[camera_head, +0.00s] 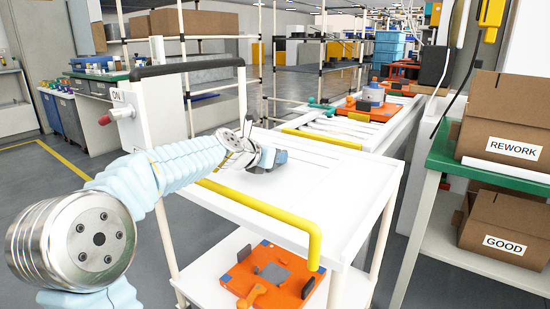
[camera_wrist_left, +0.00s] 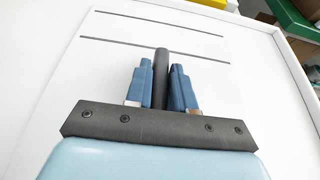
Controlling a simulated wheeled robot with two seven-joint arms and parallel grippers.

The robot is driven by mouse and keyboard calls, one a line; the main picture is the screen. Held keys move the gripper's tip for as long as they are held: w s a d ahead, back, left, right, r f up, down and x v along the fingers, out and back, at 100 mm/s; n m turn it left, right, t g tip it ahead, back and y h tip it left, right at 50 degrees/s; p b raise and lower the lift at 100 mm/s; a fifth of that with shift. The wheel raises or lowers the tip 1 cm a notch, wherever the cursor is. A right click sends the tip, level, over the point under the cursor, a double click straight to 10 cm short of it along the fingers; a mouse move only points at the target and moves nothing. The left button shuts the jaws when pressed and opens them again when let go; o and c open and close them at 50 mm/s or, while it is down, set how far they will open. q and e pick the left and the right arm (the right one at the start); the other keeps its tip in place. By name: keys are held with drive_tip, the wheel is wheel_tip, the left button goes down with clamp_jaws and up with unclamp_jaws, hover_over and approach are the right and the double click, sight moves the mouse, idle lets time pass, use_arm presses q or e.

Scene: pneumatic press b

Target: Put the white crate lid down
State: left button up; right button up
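The white crate lid (camera_head: 308,173) is a flat white panel with thin dark slots, lying level at the top of the white cart. In the left wrist view the lid (camera_wrist_left: 205,65) shows two dark slots and an upright dark grey handle (camera_wrist_left: 161,75). My left gripper (camera_head: 268,158) is low over the lid. In the left wrist view its blue fingers (camera_wrist_left: 161,85) stand close on both sides of the handle, with hardly any gap. The handle's foot is hidden by the gripper. I cannot tell whether the lid fully touches what is under it. My right gripper is not in view.
The cart has a yellow handle rail (camera_head: 262,208) in front and an orange fixture (camera_head: 272,275) on its lower shelf. A conveyor with an orange carrier (camera_head: 370,106) runs behind. Boxes marked REWORK (camera_head: 512,120) and GOOD (camera_head: 505,230) stand at right. A white machine column (camera_head: 150,110) stands at left.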

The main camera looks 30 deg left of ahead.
use_arm(q)
drive_tip(key=o, duration=0.4)
drive_tip(key=shift+o, duration=0.2)
drive_tip(key=shift+s+r, duration=0.1)
drive_tip(key=shift+r, duration=0.1)
drive_tip(key=p+v, duration=0.2)
drive_tip(key=v, duration=0.9)
drive_tip(key=shift+s, duration=0.4)
